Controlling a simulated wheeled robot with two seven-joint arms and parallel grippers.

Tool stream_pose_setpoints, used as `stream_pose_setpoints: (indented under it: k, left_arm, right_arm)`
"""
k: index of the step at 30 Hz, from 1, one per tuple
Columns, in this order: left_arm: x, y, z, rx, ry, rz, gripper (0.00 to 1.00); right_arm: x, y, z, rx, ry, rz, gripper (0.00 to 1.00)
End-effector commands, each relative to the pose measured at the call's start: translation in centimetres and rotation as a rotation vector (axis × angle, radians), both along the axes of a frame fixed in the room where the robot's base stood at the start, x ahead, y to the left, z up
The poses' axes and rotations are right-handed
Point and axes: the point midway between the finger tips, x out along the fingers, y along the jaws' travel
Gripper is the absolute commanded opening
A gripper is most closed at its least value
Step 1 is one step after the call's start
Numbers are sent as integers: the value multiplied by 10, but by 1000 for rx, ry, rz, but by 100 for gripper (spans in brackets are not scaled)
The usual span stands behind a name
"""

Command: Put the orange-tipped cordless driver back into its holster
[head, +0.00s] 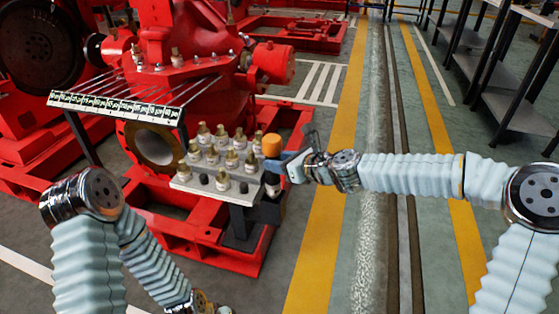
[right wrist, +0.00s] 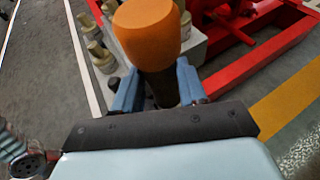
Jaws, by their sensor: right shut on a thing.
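The orange-tipped cordless driver (head: 271,145) is upright at the right end of the grey fittings tray, orange end up. My right gripper (head: 281,165) reaches it from the right and is shut on it. In the right wrist view the orange tip (right wrist: 147,30) stands above the blue fingers (right wrist: 157,90), with the dark body between them. A dark block (head: 269,211), perhaps the holster, is below the driver beside the tray; I cannot tell whether the driver's lower end is inside it.
The grey tray (head: 200,184) carries several brass-topped fittings (head: 231,158) close to the driver. Behind it are the red pump (head: 185,75) and a rack of labelled tags (head: 115,105). Open floor with yellow lines (head: 322,225) lies to the right.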

Motion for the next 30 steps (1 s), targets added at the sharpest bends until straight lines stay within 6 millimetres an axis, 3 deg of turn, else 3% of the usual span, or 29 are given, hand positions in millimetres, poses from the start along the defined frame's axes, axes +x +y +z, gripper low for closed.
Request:
stream_pose_setpoints:
  k: [3,12,30]
  left_arm:
    - [0,-1,-18,-2,1,-2,70]
    - [1,-1,-38,-2,-3,1,70]
    - [1,-1,-41,-2,-4,1,70]
  right_arm:
    - [0,0,-19,1,-2,0,0]
    - [0,0,-40,1,-2,0,0]
    - [0,0,-43,1,-2,-1,0]
